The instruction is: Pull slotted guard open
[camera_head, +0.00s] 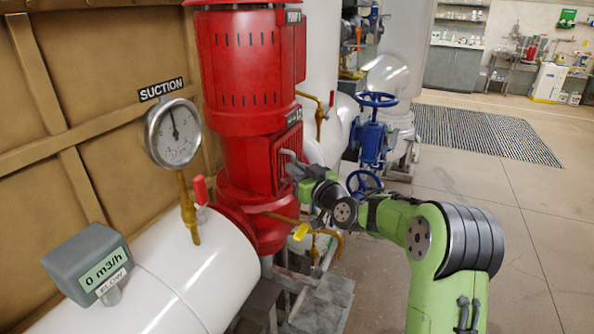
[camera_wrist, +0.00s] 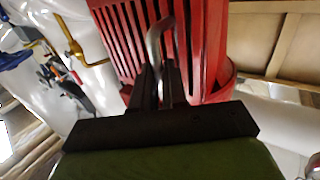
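The slotted guard (camera_head: 294,138) is a red panel with dark slots on the right side of the red pump (camera_head: 247,80). It also fills the upper middle of the wrist view (camera_wrist: 121,40). A grey bent handle (camera_wrist: 154,40) stands out from the guard. My gripper (camera_head: 297,169) is at the guard, and its two dark fingers lie on either side of the handle, close against it in the wrist view (camera_wrist: 160,72). The guard looks close against the pump housing; a small gap cannot be told. The fingertips are small and partly hidden in the head view.
A white pipe (camera_head: 190,270) carries a suction gauge (camera_head: 173,134) and a flow meter (camera_head: 90,262). Open floor (camera_head: 530,240) lies to the right.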

